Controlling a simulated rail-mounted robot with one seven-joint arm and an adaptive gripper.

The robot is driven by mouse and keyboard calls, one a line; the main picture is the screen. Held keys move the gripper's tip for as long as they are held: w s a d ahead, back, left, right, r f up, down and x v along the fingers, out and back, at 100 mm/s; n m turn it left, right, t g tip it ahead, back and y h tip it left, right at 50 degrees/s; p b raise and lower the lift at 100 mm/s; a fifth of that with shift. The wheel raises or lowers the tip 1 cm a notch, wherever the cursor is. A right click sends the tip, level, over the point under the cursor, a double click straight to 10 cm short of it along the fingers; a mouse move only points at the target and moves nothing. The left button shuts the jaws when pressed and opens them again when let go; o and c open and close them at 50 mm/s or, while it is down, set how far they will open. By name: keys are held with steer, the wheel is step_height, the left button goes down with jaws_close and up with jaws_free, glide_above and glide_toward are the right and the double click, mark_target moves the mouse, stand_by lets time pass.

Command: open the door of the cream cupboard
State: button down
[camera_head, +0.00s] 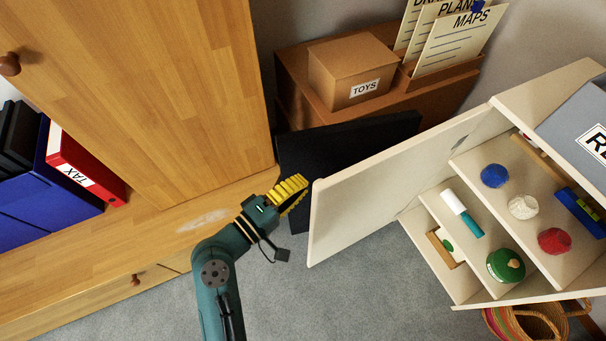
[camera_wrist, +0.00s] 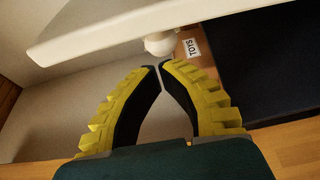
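The cream cupboard (camera_head: 480,292) stands at the right, its shelves in plain view. Its door (camera_head: 385,175) stands wide open, swung out to the left toward my gripper. The door's edge also crosses the top of the wrist view (camera_wrist: 95,38), with a round cream knob (camera_wrist: 160,43) on it. My gripper (camera_head: 303,185) is just left of the door's free edge. In the wrist view its yellow fingers (camera_wrist: 160,66) meet almost at the tips, just short of the knob, with nothing seen between them.
Cupboard shelves hold balls, a green round container (camera_head: 506,265) and a white-and-teal cylinder (camera_head: 462,213). A wooden cabinet (camera_head: 150,90) is at left. A TOYS box (camera_head: 350,72) and a dark panel (camera_head: 345,140) are behind the door. A striped basket (camera_head: 540,322) is at lower right.

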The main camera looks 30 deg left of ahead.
steer(key=shift+a, duration=0.1)
steer(key=s+a, duration=0.5)
steer(key=s, duration=0.2)
steer(key=shift+s+a, duration=0.2)
steer(key=shift+s, duration=0.2)
